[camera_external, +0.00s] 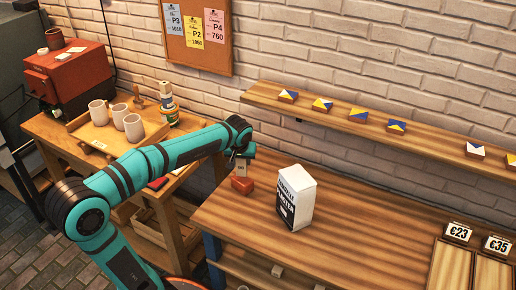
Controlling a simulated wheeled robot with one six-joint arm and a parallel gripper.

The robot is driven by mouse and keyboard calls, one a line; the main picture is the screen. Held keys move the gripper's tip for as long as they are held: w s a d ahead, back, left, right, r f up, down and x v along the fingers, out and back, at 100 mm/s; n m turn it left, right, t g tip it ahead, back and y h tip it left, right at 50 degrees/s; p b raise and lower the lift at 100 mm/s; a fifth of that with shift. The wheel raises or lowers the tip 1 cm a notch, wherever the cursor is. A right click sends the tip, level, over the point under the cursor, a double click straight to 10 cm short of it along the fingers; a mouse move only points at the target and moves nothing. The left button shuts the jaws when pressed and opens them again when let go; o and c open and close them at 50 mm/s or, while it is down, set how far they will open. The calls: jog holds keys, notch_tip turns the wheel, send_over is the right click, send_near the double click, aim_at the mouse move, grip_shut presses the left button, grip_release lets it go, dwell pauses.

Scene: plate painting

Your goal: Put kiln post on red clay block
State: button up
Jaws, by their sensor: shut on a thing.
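The red clay block (242,186) lies on the left end of the wooden workbench (360,245). My gripper (242,161) is over the block, pointing down, and is shut on a small pale grey-brown piece, the kiln post (241,171). The post is upright right above the block. I cannot tell whether its lower end touches the block or hangs just above it. The fingers are small in this view and partly hidden by the wrist.
A white and black plaster bag (296,198) stands on the bench close to the right of the block. A wall shelf (360,120) with several tiles runs behind. A side table at left bears cups (133,127) and a tin (169,112). The bench's middle is clear.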

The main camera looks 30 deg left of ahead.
jog(key=shift+f, duration=1.3)
jog(key=shift+f, duration=0.15)
jog(key=o, duration=1.2)
jog(key=shift+c, duration=0.2)
jog(key=v, duration=1.2)
jog(key=shift+r, duration=0.2)
jog(key=s+a+r+m+t+h, duration=0.1)
jog(key=s+a+r+m+t, duration=0.1)
jog(key=s+t, duration=0.4)
jog(key=s+a+r+m+t, duration=0.2)
jog(key=s+a+r+t, duration=0.2)
jog(key=s, duration=0.5)
notch_tip(320, 180, up, 3)
jog(key=t, duration=0.3)
jog(key=shift+s+m+h, duration=0.15)
jog(key=shift+m+h, duration=0.15)
jog(key=shift+h, duration=0.1)
